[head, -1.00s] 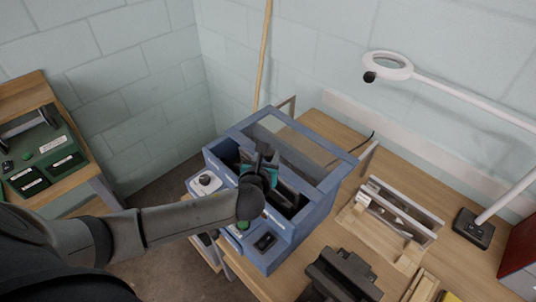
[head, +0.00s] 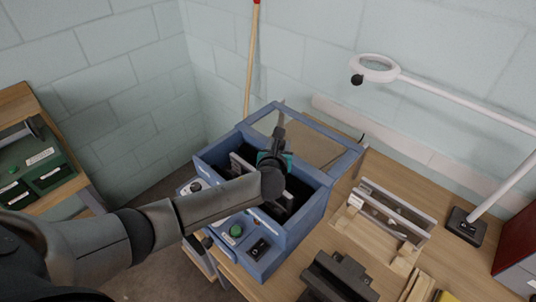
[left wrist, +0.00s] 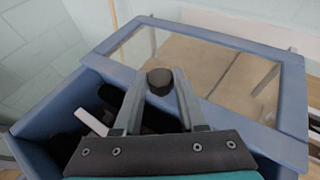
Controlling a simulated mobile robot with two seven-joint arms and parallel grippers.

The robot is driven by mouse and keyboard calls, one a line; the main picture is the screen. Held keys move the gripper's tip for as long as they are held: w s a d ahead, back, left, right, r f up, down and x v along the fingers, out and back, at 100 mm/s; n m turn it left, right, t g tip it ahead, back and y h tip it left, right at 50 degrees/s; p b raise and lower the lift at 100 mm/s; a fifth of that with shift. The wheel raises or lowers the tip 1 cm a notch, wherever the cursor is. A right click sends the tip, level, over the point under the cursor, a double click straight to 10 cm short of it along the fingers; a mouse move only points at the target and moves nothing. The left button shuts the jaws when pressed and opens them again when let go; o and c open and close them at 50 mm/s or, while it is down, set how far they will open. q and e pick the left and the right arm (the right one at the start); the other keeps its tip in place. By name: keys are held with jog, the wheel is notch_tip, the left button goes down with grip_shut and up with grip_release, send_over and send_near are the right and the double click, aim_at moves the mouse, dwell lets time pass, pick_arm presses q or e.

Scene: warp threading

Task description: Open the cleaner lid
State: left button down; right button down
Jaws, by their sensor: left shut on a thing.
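The cleaner (head: 290,228) is a blue box with an open top, a dark inside and a front control panel. Its lid (head: 345,163) is a blue frame with a clear pane; it sits toward the back, leaving the front part of the box uncovered. My left gripper (head: 279,133) reaches over the box to the lid's near edge. In the left wrist view the gripper's fingers (left wrist: 158,100) are shut on a dark round knob (left wrist: 160,80) at the lid's edge (left wrist: 294,95). My right gripper is out of view.
A white magnifier lamp (head: 375,70) hangs over the back. A pole (head: 250,60) leans behind the cleaner.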

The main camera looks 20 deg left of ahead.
pick_arm(q)
jog(key=shift+w+d, duration=0.15)
jog(key=shift+w, duration=0.25)
jog(key=shift+c, duration=2.4)
grip_release()
jog(key=p+v, duration=0.2)
jog(key=v, duration=1.3)
jog(key=shift+s+r, duration=0.1)
jog(key=shift+s, duration=0.05)
